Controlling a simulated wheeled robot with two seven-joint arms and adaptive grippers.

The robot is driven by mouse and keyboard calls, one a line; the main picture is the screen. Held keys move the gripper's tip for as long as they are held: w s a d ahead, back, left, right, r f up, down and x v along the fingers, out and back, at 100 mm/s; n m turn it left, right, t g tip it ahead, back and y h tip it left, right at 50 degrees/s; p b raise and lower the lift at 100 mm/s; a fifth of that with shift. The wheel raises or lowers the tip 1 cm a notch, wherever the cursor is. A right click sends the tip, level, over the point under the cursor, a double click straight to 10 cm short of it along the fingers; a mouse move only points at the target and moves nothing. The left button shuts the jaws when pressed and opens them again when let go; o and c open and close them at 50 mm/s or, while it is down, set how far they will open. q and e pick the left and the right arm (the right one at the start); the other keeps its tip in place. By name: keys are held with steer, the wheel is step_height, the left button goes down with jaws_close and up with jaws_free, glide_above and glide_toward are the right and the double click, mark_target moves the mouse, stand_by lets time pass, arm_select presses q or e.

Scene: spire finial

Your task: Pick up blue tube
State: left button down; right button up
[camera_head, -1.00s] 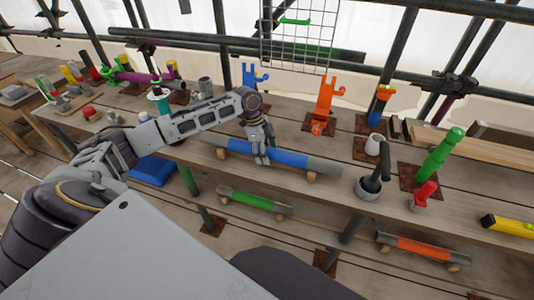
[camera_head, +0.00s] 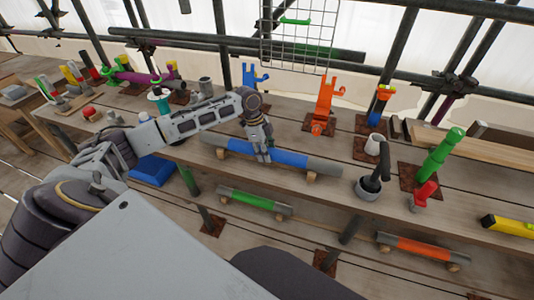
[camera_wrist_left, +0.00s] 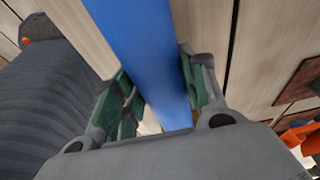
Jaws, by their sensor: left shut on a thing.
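The blue tube (camera_head: 284,157) has grey end sections and lies across wooden supports near the front of the wooden bench. My left gripper (camera_head: 262,155) comes down on it from above, left of the tube's middle. In the left wrist view the blue tube (camera_wrist_left: 145,60) runs between the two green-padded fingers of the left gripper (camera_wrist_left: 155,105), which are shut on it. In the head view the tube appears still at its supports; I cannot tell any lift. My right gripper is not in view.
An orange stand (camera_head: 325,105) and a blue stand (camera_head: 252,75) rise behind the tube. A green tube (camera_head: 252,201) and an orange tube (camera_head: 418,248) lie lower down in front.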

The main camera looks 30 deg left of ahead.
arm_select(q)
steer(key=shift+w+r, duration=0.1)
steer(key=shift+r, duration=0.15)
steer(key=shift+r, duration=4.85)
steer(key=shift+f, duration=0.1)
